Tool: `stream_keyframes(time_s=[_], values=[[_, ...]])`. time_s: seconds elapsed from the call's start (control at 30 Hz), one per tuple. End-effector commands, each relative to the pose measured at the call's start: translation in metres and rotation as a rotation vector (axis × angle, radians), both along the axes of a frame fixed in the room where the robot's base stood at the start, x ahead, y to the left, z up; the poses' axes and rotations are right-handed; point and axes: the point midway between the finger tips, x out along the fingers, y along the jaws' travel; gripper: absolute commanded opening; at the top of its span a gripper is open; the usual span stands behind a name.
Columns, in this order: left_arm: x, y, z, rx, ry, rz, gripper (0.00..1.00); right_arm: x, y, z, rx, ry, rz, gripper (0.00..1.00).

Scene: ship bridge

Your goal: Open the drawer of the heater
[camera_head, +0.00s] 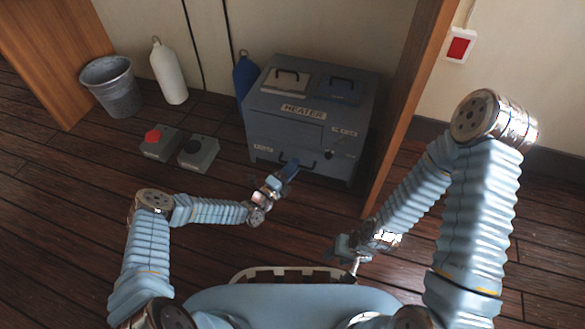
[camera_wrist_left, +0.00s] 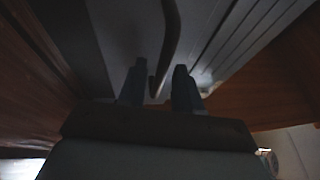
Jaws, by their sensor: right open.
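The heater (camera_head: 300,112) is a grey box labelled HEATER, standing on the floor against the wall. Its low drawer (camera_head: 262,156) looks shut, with a dark bar handle (camera_head: 312,165) on its front. My left gripper (camera_head: 291,168) is right at this handle and hides part of it. In the left wrist view, its two fingers (camera_wrist_left: 160,88) stand apart, and the dark curved handle (camera_wrist_left: 170,40) runs down into the gap between them. Contact cannot be made out. My right gripper (camera_head: 345,250) is open, low in front of my body and away from the heater.
Two small control boxes, one with a red knob (camera_head: 153,136) and one with a black knob (camera_head: 199,150), stand left of the heater. A metal bucket (camera_head: 112,88), a white bottle (camera_head: 168,72) and a blue bottle (camera_head: 243,77) are behind. A wooden panel (camera_head: 402,105) stands close on the right.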

Motion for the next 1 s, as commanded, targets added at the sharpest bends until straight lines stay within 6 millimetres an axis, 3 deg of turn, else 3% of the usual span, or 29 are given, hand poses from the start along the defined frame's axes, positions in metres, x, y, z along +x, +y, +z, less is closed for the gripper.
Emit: stream_keyframes(time_s=[0.03,0.2,0.67,0.87,1.0], values=[[0.000,0.000,0.000,0.000,0.000,0.000,0.25,0.000,0.000,0.000,0.000,0.000,0.000,0.43],[0.000,0.000,0.000,0.000,0.000,0.000,0.00,0.000,0.000,0.000,0.000,0.000,0.000,0.43],[-0.004,0.002,0.001,0.001,0.000,0.000,0.00,0.000,0.000,0.003,0.000,0.000,0.000,0.43],[-0.026,0.009,0.004,0.001,0.002,0.000,0.00,-0.001,0.000,0.017,0.000,0.002,0.002,0.43],[-0.053,0.020,0.004,0.001,0.003,0.000,0.00,-0.001,0.001,0.030,0.002,0.005,0.004,0.43]])
